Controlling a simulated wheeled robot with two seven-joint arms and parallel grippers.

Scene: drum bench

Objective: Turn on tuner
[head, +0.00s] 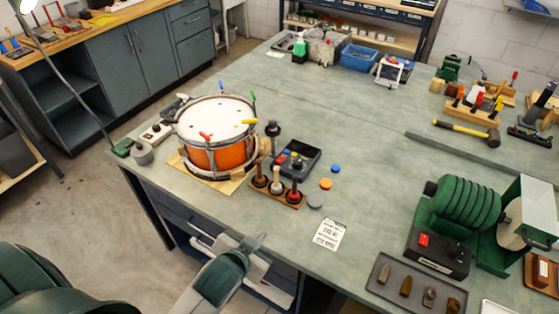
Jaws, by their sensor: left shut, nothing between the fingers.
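A small dark box with a screen and small coloured buttons (305,157), which looks like the tuner, lies on the bench just right of the drum. I cannot tell from its screen whether it is on. The orange snare drum (212,160) with a white head stands on a wooden board, with coloured pieces around its rim. My left gripper (257,241) is shut and empty, in front of the bench's near edge, below and left of the box. My right gripper is not in view.
A wooden stand with several upright handled tools (277,195) stands between the bench's near edge and the box. Blue (336,169), orange (325,184) and grey discs (315,201) lie right of it. A white printed card (330,234) lies nearer. A green machine (465,207) stands at right.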

